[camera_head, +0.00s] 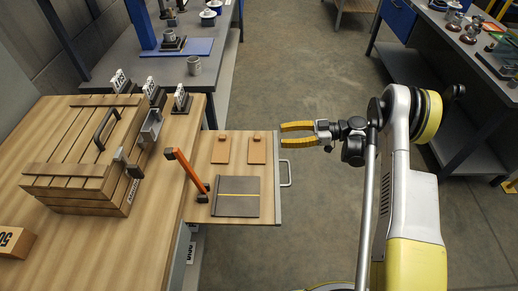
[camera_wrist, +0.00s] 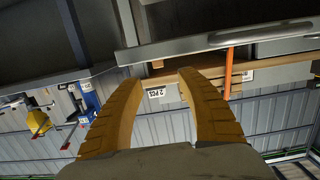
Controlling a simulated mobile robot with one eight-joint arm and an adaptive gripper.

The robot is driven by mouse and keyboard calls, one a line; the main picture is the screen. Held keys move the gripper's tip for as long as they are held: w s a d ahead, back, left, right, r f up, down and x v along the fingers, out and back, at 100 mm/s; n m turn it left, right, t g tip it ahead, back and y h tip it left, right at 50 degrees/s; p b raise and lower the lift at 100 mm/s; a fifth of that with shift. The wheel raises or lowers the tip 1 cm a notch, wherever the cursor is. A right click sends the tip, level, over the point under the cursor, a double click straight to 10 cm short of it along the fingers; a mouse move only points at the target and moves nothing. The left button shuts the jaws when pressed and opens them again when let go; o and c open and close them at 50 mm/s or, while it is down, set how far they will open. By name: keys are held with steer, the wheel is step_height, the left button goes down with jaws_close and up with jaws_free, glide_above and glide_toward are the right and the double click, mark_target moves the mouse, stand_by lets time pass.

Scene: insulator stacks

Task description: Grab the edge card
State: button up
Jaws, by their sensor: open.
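Three white cards with dark print stand in small dark holders along the back edge of the wooden table. The one closest to the table's right edge (camera_head: 181,98) is the rightmost; the others are the middle card (camera_head: 150,87) and the left card (camera_head: 119,79). I cannot tell for certain which is the edge card. My gripper (camera_head: 283,134) is open and empty, with yellow fingers pointing left. It appears just right of the pulled-out drawer, well to the right of the cards. In the wrist view its fingers (camera_wrist: 160,78) are spread apart with nothing between them.
A slatted wooden crate (camera_head: 75,150) stands on the table (camera_head: 160,220). The floor (camera_head: 290,70) behind my gripper is clear.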

mark_target(258, 137)
steer(key=a+b, duration=0.1)
steer(key=a, duration=0.1)
steer(key=a+b, duration=0.1)
steer(key=a, duration=0.2)
steer(key=a+f+b, duration=0.1)
steer(key=a, duration=0.2)
steer(key=shift+w+a+f, duration=0.1)
steer(key=shift+w, duration=0.15)
steer(key=shift+a+b, duration=0.3)
steer(key=shift+a, duration=0.05)
jaws_close()
